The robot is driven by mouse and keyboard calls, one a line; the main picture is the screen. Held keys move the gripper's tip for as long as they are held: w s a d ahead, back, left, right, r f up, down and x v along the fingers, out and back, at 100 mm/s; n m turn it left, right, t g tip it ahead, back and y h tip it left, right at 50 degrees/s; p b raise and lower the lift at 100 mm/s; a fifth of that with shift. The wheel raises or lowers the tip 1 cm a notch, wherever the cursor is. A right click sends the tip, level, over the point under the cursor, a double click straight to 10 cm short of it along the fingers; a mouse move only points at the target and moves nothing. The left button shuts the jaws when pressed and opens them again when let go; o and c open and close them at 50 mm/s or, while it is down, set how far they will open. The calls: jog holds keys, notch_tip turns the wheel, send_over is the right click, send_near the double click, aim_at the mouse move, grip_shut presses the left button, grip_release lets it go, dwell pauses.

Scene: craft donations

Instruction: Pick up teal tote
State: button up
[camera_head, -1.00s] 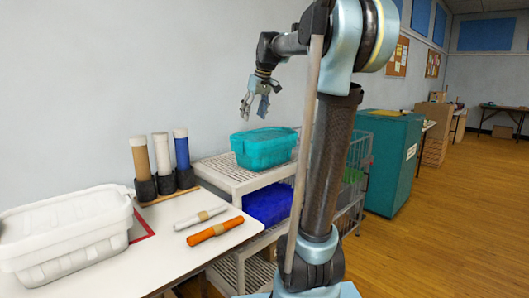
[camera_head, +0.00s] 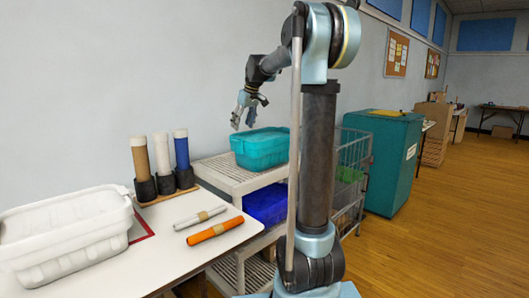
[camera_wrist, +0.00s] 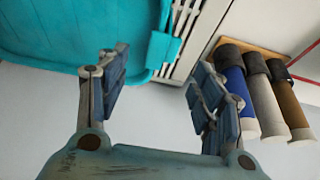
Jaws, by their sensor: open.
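The teal tote (camera_head: 262,149), a lidded plastic box, sits on the top shelf of the light grey slatted rack (camera_head: 226,176). In the wrist view the teal tote (camera_wrist: 85,35) fills the upper left, with a latch or handle on its right edge. My gripper (camera_head: 242,120) is open and empty, above and a little left of the tote's back left corner in the head view. In the wrist view my gripper (camera_wrist: 160,85) has its two fingers spread wide, with wall and rack edge between them. Neither finger visibly touches the tote.
A white table (camera_head: 185,250) stands at the left with a white tub (camera_head: 65,235), three upright rolls (camera_head: 162,155) and two lying rolls (camera_head: 215,230). A blue bin (camera_head: 266,204) sits on the lower shelf. A wire cage (camera_head: 352,160) and a teal cabinet (camera_head: 392,160) stand right.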

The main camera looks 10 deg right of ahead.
aim_at(238, 137)
jog(key=shift+x, duration=3.65)
jog(key=shift+a, duration=0.15)
jog(key=shift+c, duration=0.2)
